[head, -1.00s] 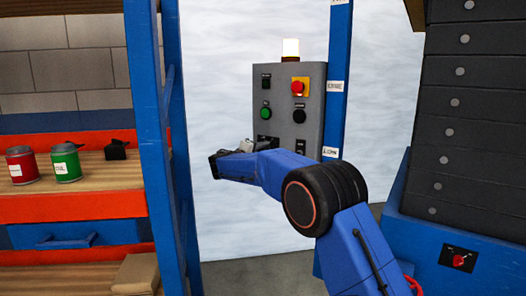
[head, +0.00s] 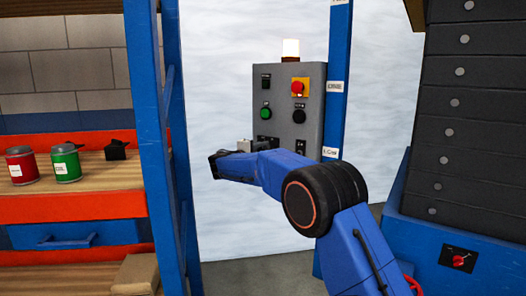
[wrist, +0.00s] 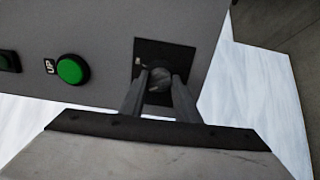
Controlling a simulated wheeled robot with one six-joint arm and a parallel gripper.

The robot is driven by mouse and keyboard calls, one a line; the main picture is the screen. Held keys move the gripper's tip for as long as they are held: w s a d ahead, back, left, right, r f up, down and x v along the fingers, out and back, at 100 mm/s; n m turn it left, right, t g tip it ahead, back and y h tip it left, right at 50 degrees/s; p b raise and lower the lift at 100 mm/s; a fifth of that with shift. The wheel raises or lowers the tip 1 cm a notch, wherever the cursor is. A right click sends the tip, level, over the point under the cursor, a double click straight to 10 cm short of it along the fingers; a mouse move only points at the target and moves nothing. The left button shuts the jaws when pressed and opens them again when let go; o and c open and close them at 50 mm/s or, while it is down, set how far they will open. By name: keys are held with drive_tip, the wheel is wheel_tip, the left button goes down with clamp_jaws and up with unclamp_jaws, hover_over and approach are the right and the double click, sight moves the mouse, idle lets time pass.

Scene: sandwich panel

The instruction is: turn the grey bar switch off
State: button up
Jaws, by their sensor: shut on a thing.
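The grey bar switch (wrist: 160,80) sits on a black square plate (wrist: 178,57) at the panel's lower edge in the wrist view. My gripper (wrist: 158,90) is shut on it, with one finger on each side. The fingers cover much of the switch, so I cannot tell which way its bar points. In the head view my gripper (head: 240,149) is at the lower left of the grey panel (head: 290,104). The fingertips and the held switch are hard to make out there.
The panel also carries a red button (head: 297,88) on yellow, a green button (head: 265,113) and a black one (head: 299,103). A lit lamp (head: 290,49) tops it. A blue shelf post (head: 160,130) stands left. A red switch (head: 459,260) is at lower right.

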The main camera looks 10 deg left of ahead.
drive_tip(key=o, duration=1)
drive_tip(key=shift+a, duration=0.1)
drive_tip(key=shift+o, duration=0.2)
drive_tip(key=shift+s, duration=0.1)
drive_tip(key=v, duration=1.1)
drive_tip(key=shift+s+a, duration=0.2)
drive_tip(key=shift+s, duration=0.15)
